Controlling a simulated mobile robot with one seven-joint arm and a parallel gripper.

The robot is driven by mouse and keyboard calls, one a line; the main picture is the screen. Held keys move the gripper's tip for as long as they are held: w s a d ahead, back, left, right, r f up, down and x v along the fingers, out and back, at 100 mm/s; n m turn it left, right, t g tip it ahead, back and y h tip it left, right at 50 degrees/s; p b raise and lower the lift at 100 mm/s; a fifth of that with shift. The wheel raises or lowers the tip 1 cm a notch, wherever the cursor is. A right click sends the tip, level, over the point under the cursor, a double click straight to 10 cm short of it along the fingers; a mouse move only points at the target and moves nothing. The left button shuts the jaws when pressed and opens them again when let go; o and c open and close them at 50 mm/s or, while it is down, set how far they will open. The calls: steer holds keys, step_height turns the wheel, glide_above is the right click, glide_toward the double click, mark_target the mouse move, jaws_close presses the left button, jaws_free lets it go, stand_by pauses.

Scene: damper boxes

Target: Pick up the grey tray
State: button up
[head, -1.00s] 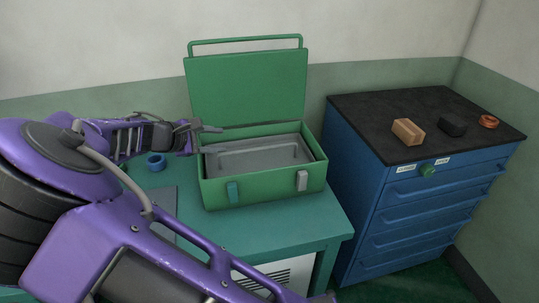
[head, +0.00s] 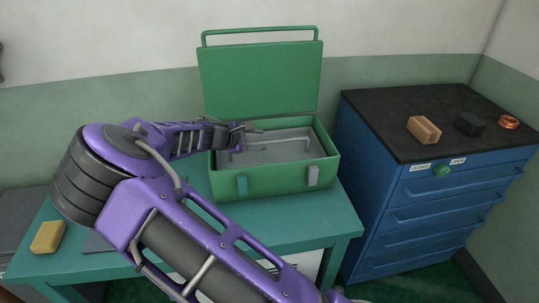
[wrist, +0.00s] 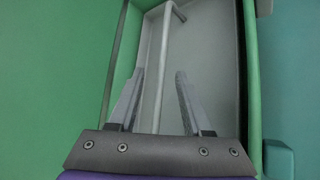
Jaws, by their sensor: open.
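The grey tray (head: 312,149) sits inside the open green box (head: 285,180) on the teal table. It has a thin grey bar handle (head: 285,143) across it. The tray also fills the middle of the wrist view (wrist: 215,60), with its handle (wrist: 162,75) running up from between the fingers. My gripper (head: 250,137) reaches in over the left part of the box. In the wrist view my gripper (wrist: 158,95) is open, its fingers on either side of the handle bar, the bar nearer the left finger. I cannot tell whether a finger touches the handle.
The box's lid (head: 260,80) stands open behind it. Two latches are on its front. A yellow block (head: 48,237) lies at the table's left. A blue drawer cabinet (head: 430,205) stands right, with a wooden block (head: 424,130), a dark block (head: 470,124) and a copper ring (head: 508,122) on top.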

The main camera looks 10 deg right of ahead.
mark_target(267, 142)
steer(key=x, duration=0.5)
steer(key=shift+w+a+f, duration=0.1)
steer(key=shift+a+f, duration=0.1)
steer(key=shift+f, duration=0.2)
jaws_close()
stand_by(1.0)
